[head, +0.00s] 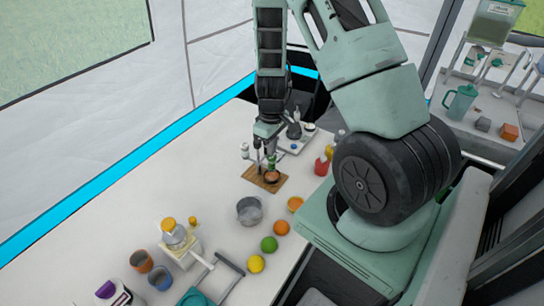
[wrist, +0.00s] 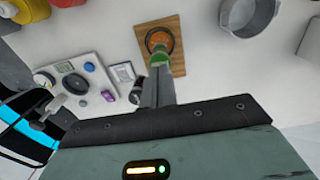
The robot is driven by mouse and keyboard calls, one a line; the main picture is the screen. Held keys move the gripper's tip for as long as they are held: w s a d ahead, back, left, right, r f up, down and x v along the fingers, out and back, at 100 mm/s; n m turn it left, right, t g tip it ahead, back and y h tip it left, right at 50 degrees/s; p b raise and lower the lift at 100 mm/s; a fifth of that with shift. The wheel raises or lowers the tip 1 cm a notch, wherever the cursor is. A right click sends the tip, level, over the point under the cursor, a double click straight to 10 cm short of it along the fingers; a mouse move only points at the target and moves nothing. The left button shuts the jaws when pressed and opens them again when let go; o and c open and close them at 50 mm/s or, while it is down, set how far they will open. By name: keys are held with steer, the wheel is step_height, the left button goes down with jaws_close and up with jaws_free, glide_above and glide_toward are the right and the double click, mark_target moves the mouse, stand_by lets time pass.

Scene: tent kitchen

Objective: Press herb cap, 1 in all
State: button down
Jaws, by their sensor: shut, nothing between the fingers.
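A small green object, which looks like the herb cap (wrist: 158,59), shows in the wrist view just beyond my fingertips. It overlaps the near edge of a dark round dish (wrist: 152,41) with orange contents. The dish sits on a wooden board (wrist: 176,58), which also shows in the head view (head: 254,180). My gripper (wrist: 157,84) is shut and empty, with its fingers pointing at the green object. In the head view my gripper (head: 270,150) is low over the board. Whether the fingertips touch the cap cannot be told. The fingers hide part of what lies below it.
A grey pot (head: 249,210) stands near the board. A white panel with a dark dial (wrist: 78,85) is left of my fingers in the wrist view. Red and yellow bottles (head: 322,165) stand right of the board.

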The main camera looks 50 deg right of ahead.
mark_target(271, 157)
steer(key=shift+f+b, duration=0.4)
steer(key=shift+f, duration=0.15)
steer(key=shift+f+b, duration=0.4)
steer(key=shift+f, duration=0.05)
steer(key=shift+r, duration=0.15)
steer(key=shift+r+p, duration=0.35)
steer(key=shift+p, duration=0.05)
stand_by(0.4)
step_height(271, 157, up, 6)
steer(key=p, duration=0.4)
steer(key=shift+p, duration=0.4)
steer(key=shift+a, duration=0.1)
